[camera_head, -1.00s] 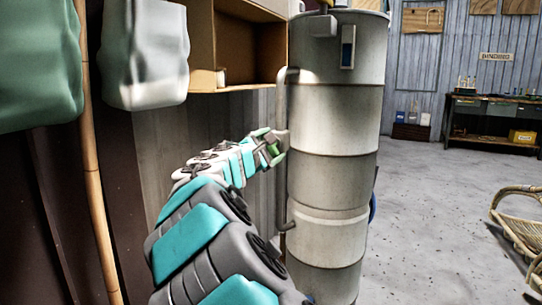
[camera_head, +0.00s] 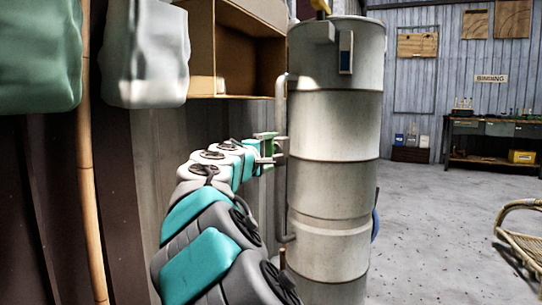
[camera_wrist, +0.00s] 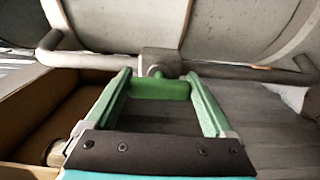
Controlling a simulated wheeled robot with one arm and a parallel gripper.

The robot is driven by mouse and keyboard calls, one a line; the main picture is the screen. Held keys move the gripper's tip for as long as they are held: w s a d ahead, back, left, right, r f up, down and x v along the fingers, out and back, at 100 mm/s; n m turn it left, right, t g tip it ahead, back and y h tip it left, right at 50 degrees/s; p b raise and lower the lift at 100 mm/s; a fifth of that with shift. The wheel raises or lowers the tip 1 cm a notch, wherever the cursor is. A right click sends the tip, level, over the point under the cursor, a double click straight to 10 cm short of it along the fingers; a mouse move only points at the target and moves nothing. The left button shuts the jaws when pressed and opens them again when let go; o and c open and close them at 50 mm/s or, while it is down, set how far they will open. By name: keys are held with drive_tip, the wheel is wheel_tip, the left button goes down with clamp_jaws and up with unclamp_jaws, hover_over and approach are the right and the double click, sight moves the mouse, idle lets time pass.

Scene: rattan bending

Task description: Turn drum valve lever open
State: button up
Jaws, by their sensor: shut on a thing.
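The tall pale metal drum (camera_head: 335,120) stands upright at the centre of the head view, with a thin side pipe (camera_head: 281,200) along its left. In the wrist view, the pipe (camera_wrist: 105,61) runs across the top and carries a grey valve body (camera_wrist: 160,62). A short green lever (camera_wrist: 160,90) sticks out from the valve towards me. My gripper (camera_wrist: 158,80) has one green finger at each end of the lever and is shut on it. In the head view, my gripper (camera_head: 268,150) is at the pipe, left of the drum; the lever is hard to make out there.
A cardboard-coloured open box (camera_head: 240,55) sits just above and behind my arm. Hanging bags (camera_head: 145,50) and a bamboo pole (camera_head: 90,180) are at the left. Open floor (camera_head: 430,220) lies right of the drum, with a rattan frame (camera_head: 520,240) at the edge.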

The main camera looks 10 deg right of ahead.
idle(0.4)
drive_tip(key=o, duration=1.1)
drive_tip(key=shift+s, duration=0.1)
drive_tip(key=p+v, duration=0.1)
drive_tip(key=v, duration=0.6)
drive_tip(key=shift+s+a, duration=0.2)
drive_tip(key=shift+s, duration=0.05)
